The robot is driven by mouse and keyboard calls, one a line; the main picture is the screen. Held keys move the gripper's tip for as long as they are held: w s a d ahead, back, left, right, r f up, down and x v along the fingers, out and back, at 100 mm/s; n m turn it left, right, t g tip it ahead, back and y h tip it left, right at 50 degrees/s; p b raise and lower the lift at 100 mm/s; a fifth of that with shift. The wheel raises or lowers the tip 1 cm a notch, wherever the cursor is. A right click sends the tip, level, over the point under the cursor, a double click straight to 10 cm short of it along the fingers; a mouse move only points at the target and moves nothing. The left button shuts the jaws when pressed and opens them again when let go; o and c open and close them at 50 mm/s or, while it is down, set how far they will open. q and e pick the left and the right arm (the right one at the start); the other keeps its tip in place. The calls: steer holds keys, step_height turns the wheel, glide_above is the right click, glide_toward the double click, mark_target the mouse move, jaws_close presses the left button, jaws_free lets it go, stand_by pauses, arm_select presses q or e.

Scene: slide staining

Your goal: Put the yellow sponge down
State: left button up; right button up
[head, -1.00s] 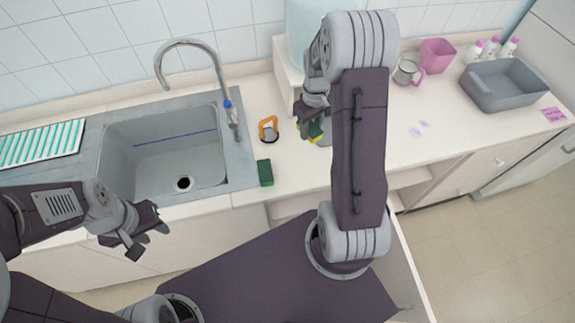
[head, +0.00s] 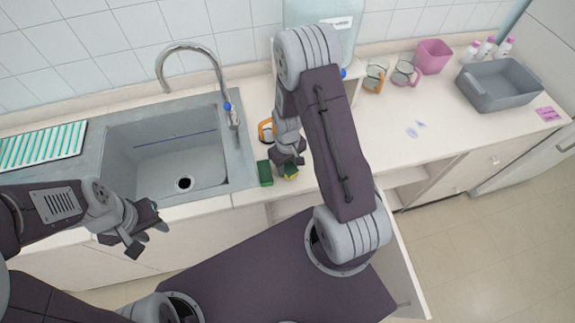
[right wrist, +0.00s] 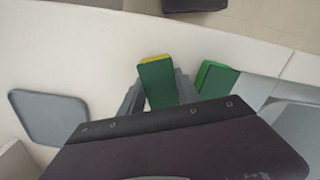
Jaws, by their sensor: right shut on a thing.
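The yellow sponge (head: 290,173) has a dark green side and is held in my right gripper (head: 288,162), low over or on the counter's front part. I cannot tell whether it touches the counter. In the right wrist view the sponge (right wrist: 157,82) sits between the two fingers, mostly green with a yellow edge at its far end. My left gripper (head: 143,232) is open and empty in front of the sink cabinet.
A green sponge (head: 265,173) lies just left of the held one; it also shows in the right wrist view (right wrist: 212,77). An orange-handled mug (head: 265,131) stands behind. The sink (head: 165,150) is to the left. The counter (head: 395,143) is mostly clear to the right.

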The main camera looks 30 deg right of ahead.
steer(key=shift+f, duration=0.1)
steer(key=o, duration=1.3)
